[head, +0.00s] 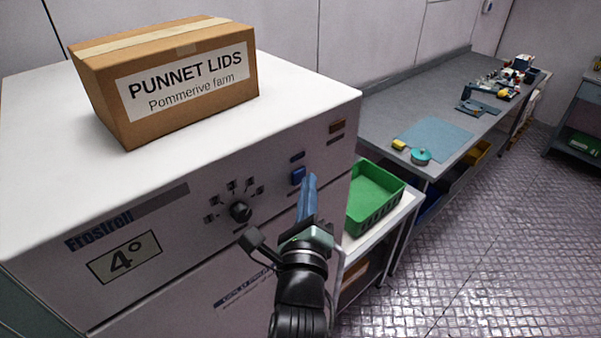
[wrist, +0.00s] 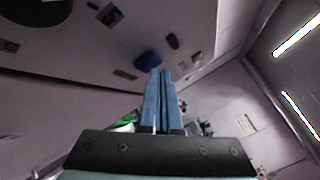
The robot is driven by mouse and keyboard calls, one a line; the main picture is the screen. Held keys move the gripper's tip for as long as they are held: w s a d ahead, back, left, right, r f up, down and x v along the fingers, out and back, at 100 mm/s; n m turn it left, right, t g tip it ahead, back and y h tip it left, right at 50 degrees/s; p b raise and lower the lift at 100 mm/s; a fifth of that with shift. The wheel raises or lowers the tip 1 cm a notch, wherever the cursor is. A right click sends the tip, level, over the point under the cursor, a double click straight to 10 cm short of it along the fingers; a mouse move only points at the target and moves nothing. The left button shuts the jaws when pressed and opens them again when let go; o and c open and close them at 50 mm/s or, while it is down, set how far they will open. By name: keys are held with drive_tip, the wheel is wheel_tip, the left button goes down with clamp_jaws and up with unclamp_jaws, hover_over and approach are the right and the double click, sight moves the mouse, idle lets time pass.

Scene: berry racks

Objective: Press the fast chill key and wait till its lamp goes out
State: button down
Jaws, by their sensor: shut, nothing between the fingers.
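The blue key (head: 298,175) sits on the upper front panel of the white Frostrell cabinet (head: 60,285), right of a black dial. It also shows in the wrist view (wrist: 148,60), just beyond the fingertips. My gripper (head: 309,180) has its blue fingers closed together and empty, with the tips at the right edge of the key in the head view; I cannot tell whether they touch it. In the wrist view the fingertips (wrist: 160,72) sit close to the key. A small brownish-orange rectangle (head: 337,127), possibly the lamp, is up and right of the key; it looks dim.
A punnet lids box (head: 190,95) stands on the cabinet. The dial (head: 240,211) is left of the key. A green crate (head: 372,197) stands on a low white table right of my gripper. A grey bench (head: 395,108) with tools runs behind; the floor at right is clear.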

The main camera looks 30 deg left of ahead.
drive_tip(key=shift+w+a+p, duration=0.15)
drive_tip(key=shift+a+p, duration=0.25)
drive_tip(key=shift+p, duration=0.1)
idle(0.7)
drive_tip(key=shift+s+d+b, duration=0.3)
drive_tip(key=shift+s+d, duration=0.05)
drive_tip(key=shift+d, duration=0.45)
drive_tip(key=shift+d, duration=0.1)
drive_tip(key=d, duration=0.1)
drive_tip(key=s+d+b, duration=0.1)
drive_tip(key=d, duration=0.1)
drive_tip(key=d+b, duration=0.1)
drive_tip(key=shift+s+d, duration=0.25)
drive_tip(key=shift+s, duration=0.05)
idle(0.8)
